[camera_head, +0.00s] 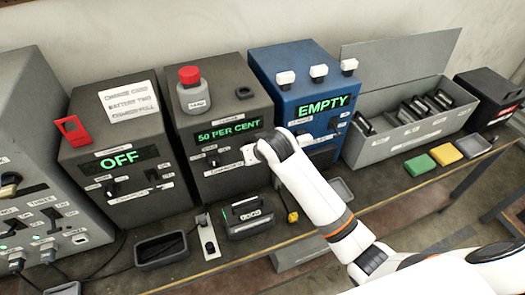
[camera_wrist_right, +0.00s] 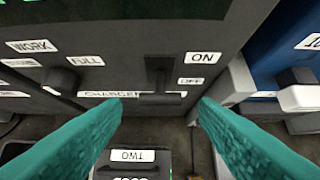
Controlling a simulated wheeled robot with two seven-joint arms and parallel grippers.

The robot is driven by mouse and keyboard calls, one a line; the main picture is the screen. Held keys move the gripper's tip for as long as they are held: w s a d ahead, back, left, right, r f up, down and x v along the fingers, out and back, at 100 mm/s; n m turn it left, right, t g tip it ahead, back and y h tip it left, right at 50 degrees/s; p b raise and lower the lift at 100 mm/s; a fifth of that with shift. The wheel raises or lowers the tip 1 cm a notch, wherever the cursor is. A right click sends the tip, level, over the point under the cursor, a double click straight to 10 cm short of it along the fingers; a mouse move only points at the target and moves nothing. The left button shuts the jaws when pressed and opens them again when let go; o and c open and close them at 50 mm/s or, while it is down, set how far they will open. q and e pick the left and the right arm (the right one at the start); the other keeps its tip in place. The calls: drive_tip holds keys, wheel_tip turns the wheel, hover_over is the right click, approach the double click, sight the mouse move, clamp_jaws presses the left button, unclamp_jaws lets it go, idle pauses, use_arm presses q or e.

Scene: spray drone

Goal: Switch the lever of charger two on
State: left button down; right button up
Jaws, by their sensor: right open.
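The middle dark grey charger (camera_head: 215,105) shows "50 PER CENT" in green. In the right wrist view, its black lever (camera_wrist_right: 160,97) is at the lower end of a vertical slot, level with or a little below the OFF label and below the ON label (camera_wrist_right: 204,58). My right gripper (camera_wrist_right: 160,104) is open, with its teal fingertips apart on either side of the lever and nothing between them clearly gripped. In the head view my right wrist (camera_head: 276,147) covers that lever. My left gripper is not in view.
A second dark charger (camera_head: 115,125) reading OFF stands to the left, and a blue machine (camera_head: 270,62) reading EMPTY to the right. A red-capped bottle (camera_head: 194,92) stands on the middle charger. A black battery (camera_head: 245,215) labelled TWO lies on the bench below the gripper.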

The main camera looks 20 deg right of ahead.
drive_tip(key=b+v, duration=0.1)
drive_tip(key=v, duration=0.8)
drive_tip(key=shift+s+r, duration=0.2)
drive_tip(key=shift+r, duration=0.05)
